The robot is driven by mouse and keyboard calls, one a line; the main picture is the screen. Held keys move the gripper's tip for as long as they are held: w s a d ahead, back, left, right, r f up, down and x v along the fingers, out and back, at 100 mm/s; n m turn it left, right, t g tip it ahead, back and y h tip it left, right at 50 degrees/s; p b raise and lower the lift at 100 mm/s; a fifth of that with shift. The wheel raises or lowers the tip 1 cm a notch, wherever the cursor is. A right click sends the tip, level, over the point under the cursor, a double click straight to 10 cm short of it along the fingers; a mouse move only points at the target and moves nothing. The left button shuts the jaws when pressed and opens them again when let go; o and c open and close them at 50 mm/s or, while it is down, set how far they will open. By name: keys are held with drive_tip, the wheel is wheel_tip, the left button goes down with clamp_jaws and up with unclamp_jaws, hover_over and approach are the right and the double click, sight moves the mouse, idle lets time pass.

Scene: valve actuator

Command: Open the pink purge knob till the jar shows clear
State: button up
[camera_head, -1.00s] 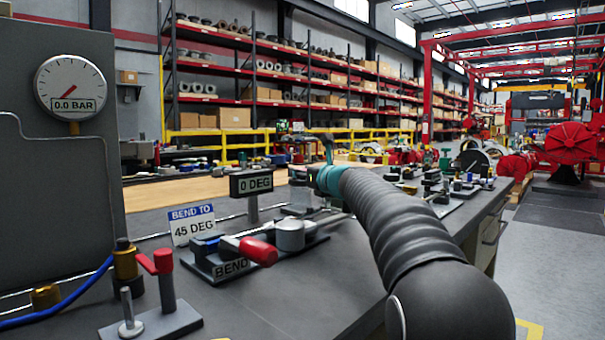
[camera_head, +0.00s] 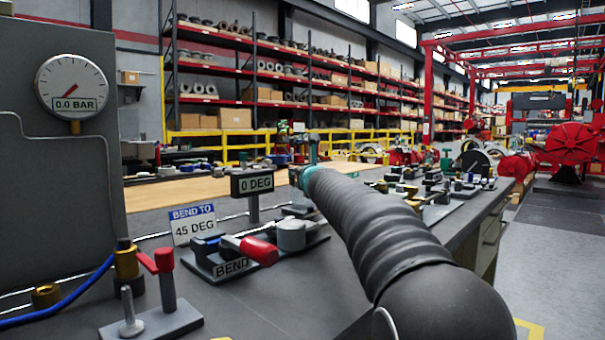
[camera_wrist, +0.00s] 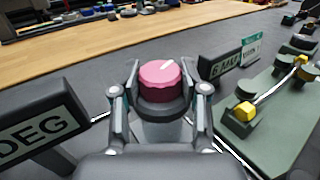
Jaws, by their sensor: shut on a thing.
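The pink purge knob (camera_wrist: 158,78) stands upright in the middle of the wrist view, with a pale pointer mark on its top. My gripper (camera_wrist: 160,84) has one finger on each side of the knob and is shut on it. Below the knob is a dark collar and a greyish body (camera_wrist: 165,131), partly hidden by my gripper; I cannot tell whether this is the jar or what it shows. In the head view my arm ends at a teal band (camera_head: 304,178), and the knob cannot be made out there.
A "DEG" display (camera_wrist: 42,130) stands close on the left, a "6 MM" sign (camera_wrist: 222,62) on the right. A green plate with yellow-ended parts (camera_wrist: 270,108) lies further right. The head view shows a bending tool with a red handle (camera_head: 258,250) and a 0.0 BAR gauge (camera_head: 73,87).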

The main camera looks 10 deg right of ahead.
drive_tip(key=shift+a+f+m+h, duration=0.1)
drive_tip(key=shift+m+h, duration=1.2)
drive_tip(key=shift+h, duration=0.7)
drive_tip(key=o, duration=1.2)
drive_tip(key=shift+c, duration=0.2)
drive_tip(key=s+a, duration=0.2)
drive_tip(key=s, duration=0.9)
drive_tip(key=shift+s+a, duration=0.2)
drive_tip(key=shift+s, duration=0.15)
